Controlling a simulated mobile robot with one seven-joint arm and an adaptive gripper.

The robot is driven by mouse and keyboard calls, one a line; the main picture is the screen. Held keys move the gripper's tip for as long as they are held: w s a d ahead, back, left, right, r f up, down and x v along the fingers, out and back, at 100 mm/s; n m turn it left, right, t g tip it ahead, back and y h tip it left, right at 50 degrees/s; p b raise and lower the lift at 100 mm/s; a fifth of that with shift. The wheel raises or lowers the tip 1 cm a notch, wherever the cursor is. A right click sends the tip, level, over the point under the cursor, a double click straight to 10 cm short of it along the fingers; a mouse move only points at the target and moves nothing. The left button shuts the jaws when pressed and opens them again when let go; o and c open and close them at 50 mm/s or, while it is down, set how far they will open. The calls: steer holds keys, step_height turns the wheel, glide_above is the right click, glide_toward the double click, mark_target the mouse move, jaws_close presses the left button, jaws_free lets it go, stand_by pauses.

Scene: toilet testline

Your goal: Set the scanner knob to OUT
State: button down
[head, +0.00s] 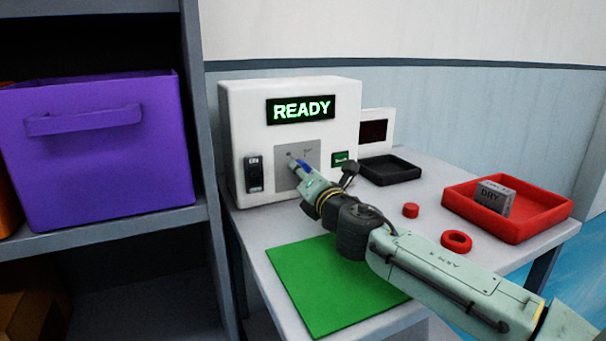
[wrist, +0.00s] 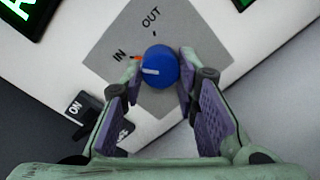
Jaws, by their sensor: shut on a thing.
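The white scanner (head: 245,110) stands on the table, and its lit display reads READY. Its blue knob (wrist: 160,67) sits on a grey plate (wrist: 200,30) marked IN and OUT. The knob's white pointer line points left, on the IN side, a little below the orange mark beside IN, and away from OUT. My gripper (wrist: 159,72) is shut on the knob, with a purple-padded finger on each side. In the head view the knob (head: 303,165) shows as a small blue patch at my gripper (head: 306,172), which hides part of it.
A black ON switch (head: 254,173) is left of the plate. A green mat (head: 320,290) lies in front. A black tray (head: 390,168), a red cap (head: 410,210), a red ring (head: 456,241) and a red tray (head: 530,230) holding a grey DRY box (head: 493,198) are to the right.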

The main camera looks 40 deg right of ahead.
steer(key=shift+r+m+p, duration=0.15)
steer(key=shift+m+p, duration=0.15)
steer(key=shift+p, duration=0.15)
steer(key=shift+r+m+p, duration=0.15)
steer(key=shift+m+p, duration=0.75)
steer(key=shift+p, duration=0.25)
steer(key=m+p, duration=0.3)
steer(key=shift+r, duration=0.1)
steer(key=m+p, duration=0.3)
steer(key=m, duration=0.1)
steer(key=shift+m+y, duration=0.3)
steer(key=shift+m+p, duration=0.7)
steer(key=shift+m, duration=1)
steer(key=c, duration=1.2)
jaws_free()
steer(key=shift+c, duration=0.2)
